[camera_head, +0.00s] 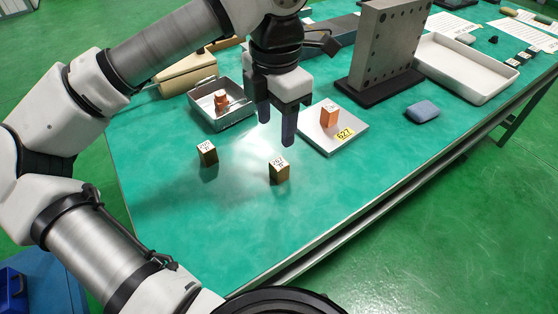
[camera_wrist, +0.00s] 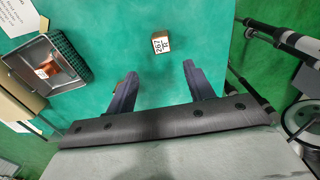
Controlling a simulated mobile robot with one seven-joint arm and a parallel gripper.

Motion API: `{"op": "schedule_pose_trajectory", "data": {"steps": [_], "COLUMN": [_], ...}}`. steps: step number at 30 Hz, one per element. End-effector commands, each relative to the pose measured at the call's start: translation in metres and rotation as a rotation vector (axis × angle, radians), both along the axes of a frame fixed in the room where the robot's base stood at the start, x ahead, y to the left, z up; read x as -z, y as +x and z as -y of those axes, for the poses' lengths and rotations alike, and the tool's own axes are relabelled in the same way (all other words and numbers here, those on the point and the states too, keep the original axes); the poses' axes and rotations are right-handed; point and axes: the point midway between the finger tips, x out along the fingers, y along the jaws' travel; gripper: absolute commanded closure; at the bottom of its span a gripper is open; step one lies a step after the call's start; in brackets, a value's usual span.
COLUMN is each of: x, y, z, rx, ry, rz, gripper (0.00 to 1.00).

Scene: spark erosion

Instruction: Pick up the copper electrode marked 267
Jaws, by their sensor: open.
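A small brass-brown block (camera_head: 279,174) with a white label on top stands upright on the green table; its label looks like 267. What looks like the same block shows in the wrist view (camera_wrist: 160,42), ahead of the fingertips and between their lines. A second similar block (camera_head: 207,155) stands to its left; its label is too small to read surely. My gripper (camera_head: 277,128) is open and empty, above the table and behind the near block in the head view. Its two fingers also show in the wrist view (camera_wrist: 160,72), apart from the block.
A metal tray (camera_head: 232,118) holding a copper piece (camera_head: 221,99) stands behind left. A light plate (camera_head: 318,145) with an orange copper block (camera_head: 329,116) and yellow tag 627 (camera_head: 344,133) lies right. A grey upright plate (camera_head: 385,45), blue object (camera_head: 422,111) and white tray (camera_head: 466,88) stand beyond. The table's front is clear.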

Motion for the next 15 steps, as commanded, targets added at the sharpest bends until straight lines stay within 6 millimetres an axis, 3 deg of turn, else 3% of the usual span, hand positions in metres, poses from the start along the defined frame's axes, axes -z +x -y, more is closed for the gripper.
{"op": "schedule_pose_trajectory", "data": {"steps": [6, 15], "x": [0.045, 0.072], "y": [-0.001, -0.001], "z": [0.001, 0.002], "rx": [0.005, 0.005], "ry": [-0.006, -0.008], "rz": [-0.002, -0.001], "gripper": [0.47, 0.47]}}
